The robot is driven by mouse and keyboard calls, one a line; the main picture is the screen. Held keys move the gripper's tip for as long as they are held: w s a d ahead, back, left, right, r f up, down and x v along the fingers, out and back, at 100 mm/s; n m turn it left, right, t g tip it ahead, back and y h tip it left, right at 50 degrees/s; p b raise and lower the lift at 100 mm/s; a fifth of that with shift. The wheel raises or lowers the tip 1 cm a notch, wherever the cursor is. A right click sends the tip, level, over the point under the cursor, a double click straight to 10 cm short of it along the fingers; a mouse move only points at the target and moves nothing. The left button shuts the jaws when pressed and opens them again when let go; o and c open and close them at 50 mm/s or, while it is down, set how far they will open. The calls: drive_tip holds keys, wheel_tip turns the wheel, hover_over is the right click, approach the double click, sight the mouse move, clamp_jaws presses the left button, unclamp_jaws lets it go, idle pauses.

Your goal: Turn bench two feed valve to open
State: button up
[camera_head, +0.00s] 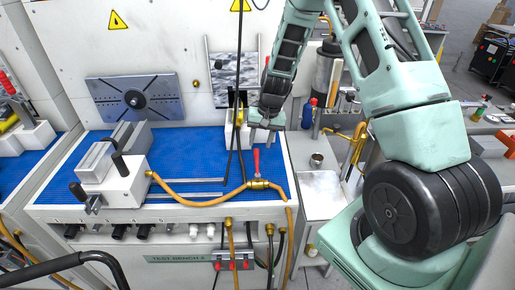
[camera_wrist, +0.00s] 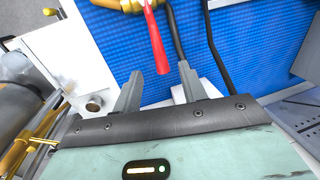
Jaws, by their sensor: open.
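The feed valve has a red lever handle (camera_head: 257,160) on a brass body (camera_head: 258,184), in line with a yellow hose at the front right of the blue bench top. The handle points up in the head view, across the hose line. The wrist view shows the red handle (camera_wrist: 155,40) and part of the brass body (camera_wrist: 120,5) at the top. My gripper (camera_head: 262,138) is just above the handle in the head view, open and empty. In the wrist view the handle's end appears between the fingertips (camera_wrist: 158,70); I cannot tell if they touch.
The bench front carries a "TEST BENCH 2" label (camera_head: 180,259). A grey and white clamp fixture (camera_head: 118,180) stands left on the blue mat (camera_head: 190,150). Dark hoses (camera_head: 238,110) hang close left of my gripper. A metal cup (camera_head: 317,160) stands on a side surface at right.

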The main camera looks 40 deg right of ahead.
sight(257, 153)
drive_tip(key=shift+w+a+f+p, duration=0.1)
drive_tip(key=shift+a+f+p, duration=0.05)
drive_tip(key=shift+f, duration=0.7)
drive_tip(key=shift+w+a+f+p, duration=0.1)
drive_tip(key=shift+f+p, duration=0.05)
drive_tip(key=shift+f, duration=0.7)
drive_tip(key=shift+w+a+f+p, duration=0.1)
drive_tip(key=shift+a+f+p, duration=0.05)
drive_tip(key=shift+f, duration=0.7)
clamp_jaws()
